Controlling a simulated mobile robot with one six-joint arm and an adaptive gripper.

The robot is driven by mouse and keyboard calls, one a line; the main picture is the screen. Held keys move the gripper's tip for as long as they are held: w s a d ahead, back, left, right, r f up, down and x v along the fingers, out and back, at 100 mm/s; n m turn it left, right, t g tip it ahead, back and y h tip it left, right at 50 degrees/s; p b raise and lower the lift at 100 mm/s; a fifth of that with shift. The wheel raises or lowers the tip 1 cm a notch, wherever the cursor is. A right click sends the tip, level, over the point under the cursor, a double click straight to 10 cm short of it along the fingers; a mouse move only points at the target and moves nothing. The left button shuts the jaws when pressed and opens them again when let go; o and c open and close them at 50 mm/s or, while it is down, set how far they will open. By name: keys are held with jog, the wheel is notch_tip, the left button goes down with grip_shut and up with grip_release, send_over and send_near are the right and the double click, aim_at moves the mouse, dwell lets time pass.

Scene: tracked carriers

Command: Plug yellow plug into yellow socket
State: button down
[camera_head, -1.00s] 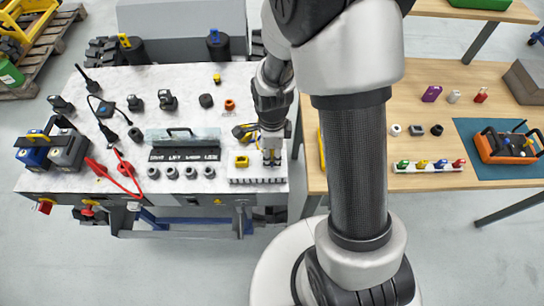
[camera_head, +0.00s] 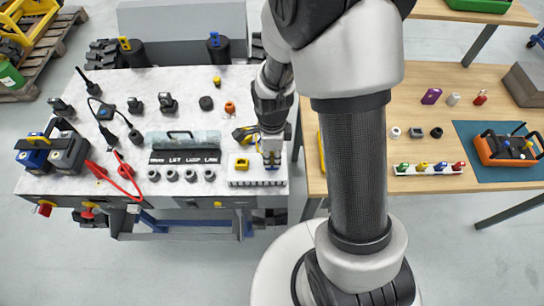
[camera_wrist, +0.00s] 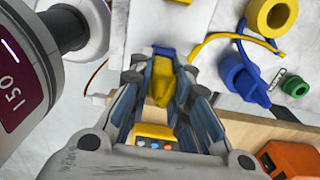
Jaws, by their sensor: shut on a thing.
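My gripper (camera_head: 271,160) is over the front right of the grey-white bench, at the right end of a white strip (camera_head: 258,182). A yellow socket-like block (camera_head: 242,163) sits on the strip, left of the gripper and apart from it. In the wrist view my gripper (camera_wrist: 165,95) is shut on a yellow piece (camera_wrist: 160,90), which appears to be the yellow plug. A blue part shows just behind it. The fingers hide the plug's sides, and its tip is not clear. I cannot tell whether the plug touches the strip.
Several dark round sockets (camera_head: 190,174) stand left of the strip, before a clear-lidded case (camera_head: 183,142). A red cable (camera_head: 124,170) lies further left. Across a narrow gap is a wooden table (camera_head: 380,90) with an orange toolbox (camera_head: 508,146) on a blue mat.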

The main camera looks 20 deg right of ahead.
jog(key=shift+r+p, duration=1.1)
jog(key=shift+r, duration=0.3)
jog(key=shift+r, duration=0.1)
jog(key=shift+r+p, duration=1.45)
jog(key=shift+r, duration=0.25)
jog(key=c, duration=2)
grip_release()
grip_shut()
